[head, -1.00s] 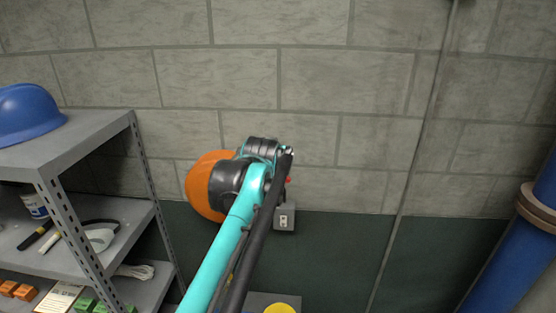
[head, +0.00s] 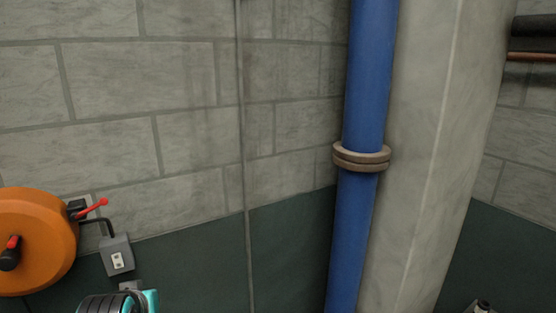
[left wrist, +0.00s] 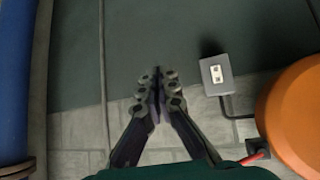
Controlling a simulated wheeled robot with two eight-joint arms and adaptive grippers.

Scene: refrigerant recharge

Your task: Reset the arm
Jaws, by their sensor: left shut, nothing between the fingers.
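My left gripper (left wrist: 157,78) shows in the left wrist view, with its two dark fingers together at the tips and nothing between them. It points at the dark green lower band of the wall, and no object touches it there. In the head view only a small teal and black part of my left arm shows at the bottom left edge, and the fingers are out of frame. My right gripper is not in view.
An orange round reel (head: 38,240) with a red lever and a grey outlet box (head: 117,256) are at the left wall. A blue vertical pipe (head: 368,80) with a tan collar stands beside a pale column (head: 430,150). The wall between is bare.

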